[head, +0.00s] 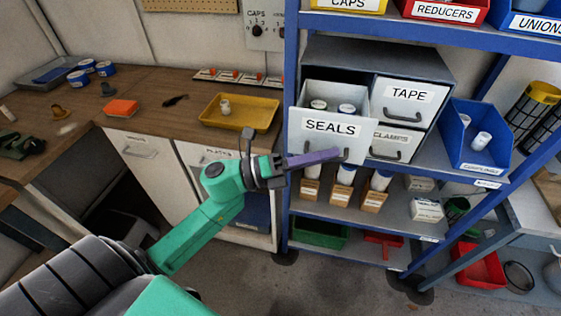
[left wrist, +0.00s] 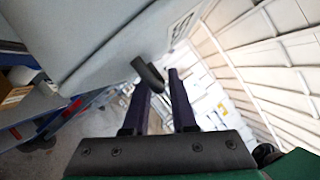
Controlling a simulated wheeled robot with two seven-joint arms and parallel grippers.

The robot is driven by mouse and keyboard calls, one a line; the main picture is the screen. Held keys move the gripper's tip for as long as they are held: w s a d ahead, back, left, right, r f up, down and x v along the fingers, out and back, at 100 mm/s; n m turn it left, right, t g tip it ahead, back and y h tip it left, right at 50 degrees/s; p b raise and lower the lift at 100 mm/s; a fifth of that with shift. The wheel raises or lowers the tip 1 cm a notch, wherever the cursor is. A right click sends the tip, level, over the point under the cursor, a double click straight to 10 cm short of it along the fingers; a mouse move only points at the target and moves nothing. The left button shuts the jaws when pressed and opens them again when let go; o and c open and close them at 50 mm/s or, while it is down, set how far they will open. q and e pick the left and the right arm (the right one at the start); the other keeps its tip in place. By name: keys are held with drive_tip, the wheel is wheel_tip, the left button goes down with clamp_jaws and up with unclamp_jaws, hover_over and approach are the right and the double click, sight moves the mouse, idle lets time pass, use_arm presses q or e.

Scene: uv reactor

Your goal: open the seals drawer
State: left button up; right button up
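The seals drawer (head: 330,127), a light grey front labelled SEALS, stands pulled out of the grey drawer cabinet (head: 375,60) on the blue shelf. White-topped items (head: 346,109) show inside it. My left gripper (head: 330,154) reaches in from the left, its dark purple fingers at the dark handle low on the drawer front. In the left wrist view the handle (left wrist: 148,74) lies at the fingertips, partly between the two fingers (left wrist: 159,78). The fingers stand apart with a clear gap; I cannot tell whether either touches the handle. My right gripper is not in view.
The TAPE drawer (head: 405,98) and CLAMPS drawer (head: 398,141) beside it are shut. A blue couplings bin (head: 478,137) stands to the right. Bottles in cardboard boxes (head: 342,190) stand below the drawer. A wooden counter with a yellow tray (head: 239,111) is at left.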

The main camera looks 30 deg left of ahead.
use_arm(q)
drive_tip(key=b+v, duration=0.5)
drive_tip(key=v, duration=0.9)
drive_tip(key=shift+a, duration=0.2)
